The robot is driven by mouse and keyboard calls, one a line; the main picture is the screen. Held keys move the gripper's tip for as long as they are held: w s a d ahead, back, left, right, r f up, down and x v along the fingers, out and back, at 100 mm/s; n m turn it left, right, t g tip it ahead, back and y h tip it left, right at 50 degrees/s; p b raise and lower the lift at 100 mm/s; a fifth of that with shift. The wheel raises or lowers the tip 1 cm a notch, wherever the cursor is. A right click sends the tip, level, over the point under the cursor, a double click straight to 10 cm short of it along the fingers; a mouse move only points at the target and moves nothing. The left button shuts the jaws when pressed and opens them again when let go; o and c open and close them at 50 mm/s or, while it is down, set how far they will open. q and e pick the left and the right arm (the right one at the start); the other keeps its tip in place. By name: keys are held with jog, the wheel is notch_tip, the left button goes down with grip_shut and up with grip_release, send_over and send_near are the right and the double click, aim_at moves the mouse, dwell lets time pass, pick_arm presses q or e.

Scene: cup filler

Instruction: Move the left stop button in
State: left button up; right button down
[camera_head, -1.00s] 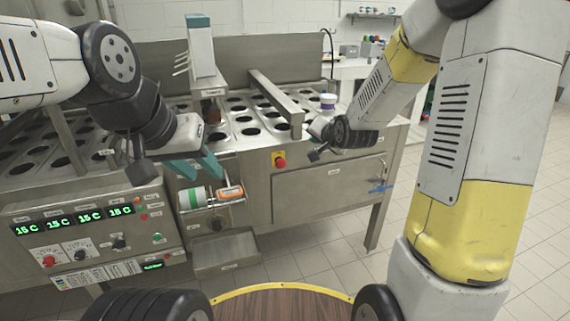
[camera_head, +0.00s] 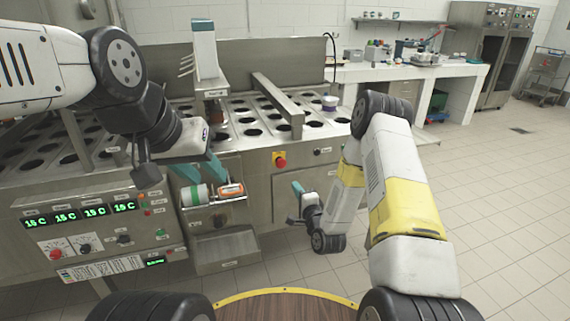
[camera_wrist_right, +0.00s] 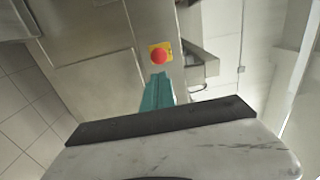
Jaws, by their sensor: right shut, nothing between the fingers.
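A red stop button on a yellow square plate (camera_head: 279,159) sits on the steel front of the machine. It also shows in the right wrist view (camera_wrist_right: 160,54), just beyond my right fingertips. I see only this one on a yellow plate; another red round control (camera_head: 56,255) is on the panel at the left. My right gripper (camera_head: 297,186) has teal fingers, shut and empty, below and slightly right of the button in the head view. It shows in the right wrist view (camera_wrist_right: 157,78) too, apart from the button as far as I can tell. My left gripper (camera_head: 202,170) is open in front of the machine.
A holder with a green-and-white roll (camera_head: 195,194) and an orange device (camera_head: 230,190) is by my left gripper. A steel tray (camera_head: 226,248) juts out below. A white tub (camera_head: 329,103) stands on the machine top.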

aim_at(282, 164)
jog(key=shift+f, duration=0.1)
dwell(0.3)
jog(key=x, duration=1.4)
